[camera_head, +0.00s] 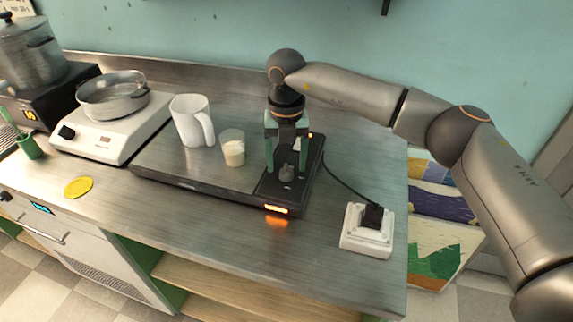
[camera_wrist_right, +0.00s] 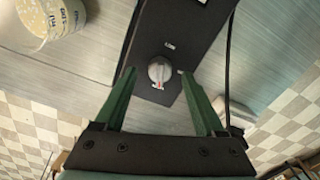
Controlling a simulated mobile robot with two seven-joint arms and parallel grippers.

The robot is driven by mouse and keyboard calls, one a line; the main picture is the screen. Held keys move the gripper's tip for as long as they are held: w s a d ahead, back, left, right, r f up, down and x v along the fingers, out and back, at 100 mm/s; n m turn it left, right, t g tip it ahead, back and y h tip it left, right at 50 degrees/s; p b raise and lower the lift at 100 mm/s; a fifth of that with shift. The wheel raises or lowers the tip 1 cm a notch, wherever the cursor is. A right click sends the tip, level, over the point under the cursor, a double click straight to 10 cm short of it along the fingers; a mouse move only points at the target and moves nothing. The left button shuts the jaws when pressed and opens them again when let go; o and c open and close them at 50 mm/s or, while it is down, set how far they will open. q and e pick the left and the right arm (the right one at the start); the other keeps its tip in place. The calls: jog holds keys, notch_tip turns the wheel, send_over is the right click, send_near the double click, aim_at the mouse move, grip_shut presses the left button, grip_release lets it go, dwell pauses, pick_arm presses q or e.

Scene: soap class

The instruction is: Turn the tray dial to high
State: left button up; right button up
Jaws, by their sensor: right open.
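The warming tray (camera_head: 185,178) lies on the steel counter, with a dark control panel (camera_head: 302,190) at its right end. My right gripper (camera_head: 287,165) is above the panel, pointing down at the dial. In the wrist view its green fingers (camera_wrist_right: 165,90) are open, one on each side of the dial and apart from it. My left gripper is not in view.
A white pitcher (camera_head: 191,121) and a glass beaker (camera_head: 233,150) stand on the tray, left of my gripper. A white socket box (camera_head: 367,232) with a black plug sits at right. A hotplate (camera_head: 105,140) with a pot and a yellow disc (camera_head: 78,187) are at left.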

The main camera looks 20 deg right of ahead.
aim_at(286, 168)
notch_tip(286, 168, up, 11)
dwell(0.3)
jog(key=shift+a+f, duration=0.1)
